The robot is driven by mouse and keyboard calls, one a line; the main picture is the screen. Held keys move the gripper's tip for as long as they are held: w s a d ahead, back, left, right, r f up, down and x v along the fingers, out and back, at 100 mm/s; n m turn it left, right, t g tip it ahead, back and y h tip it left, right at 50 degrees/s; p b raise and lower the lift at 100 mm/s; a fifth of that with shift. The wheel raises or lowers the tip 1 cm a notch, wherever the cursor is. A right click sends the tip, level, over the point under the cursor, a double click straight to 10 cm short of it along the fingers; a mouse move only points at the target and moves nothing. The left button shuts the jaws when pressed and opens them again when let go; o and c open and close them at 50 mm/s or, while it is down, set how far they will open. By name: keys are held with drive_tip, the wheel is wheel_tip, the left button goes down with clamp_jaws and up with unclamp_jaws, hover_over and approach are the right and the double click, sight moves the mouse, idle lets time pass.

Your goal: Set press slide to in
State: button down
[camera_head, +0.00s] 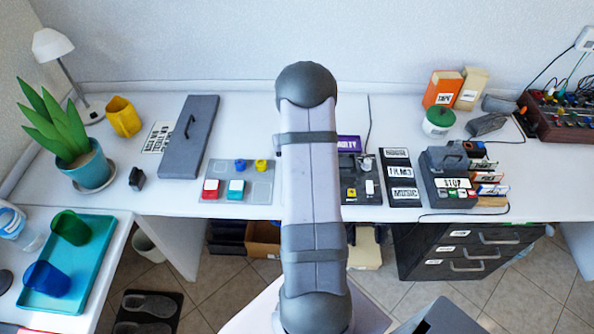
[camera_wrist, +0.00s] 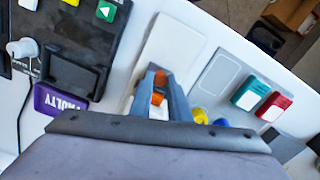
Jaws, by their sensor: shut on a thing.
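My gripper (camera_wrist: 158,86) shows in the wrist view, its blue-grey fingers shut on a small orange piece (camera_wrist: 158,99), perhaps the handle of the press slide. White shows just below it. The fingers stand over a pale plate (camera_wrist: 172,48). They cover most of the held piece, and no label on it can be read, so I cannot tell the slide's position. In the head view my own arm hides the gripper and this plate.
A grey panel (camera_head: 259,185) has red and teal buttons and blue and yellow knobs. On the other side is a black device (camera_head: 350,192) by a purple FAULTY label (camera_wrist: 60,100). A grey board (camera_head: 195,140) with a handle lies further left.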

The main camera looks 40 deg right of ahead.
drive_tip(key=shift+w+d+r, duration=0.1)
drive_tip(key=shift+w+d, duration=0.1)
drive_tip(key=c, duration=1.7)
unclamp_jaws()
drive_tip(key=shift+o, duration=0.2)
drive_tip(key=shift+r+b, duration=0.75)
drive_tip(key=shift+r, duration=2.85)
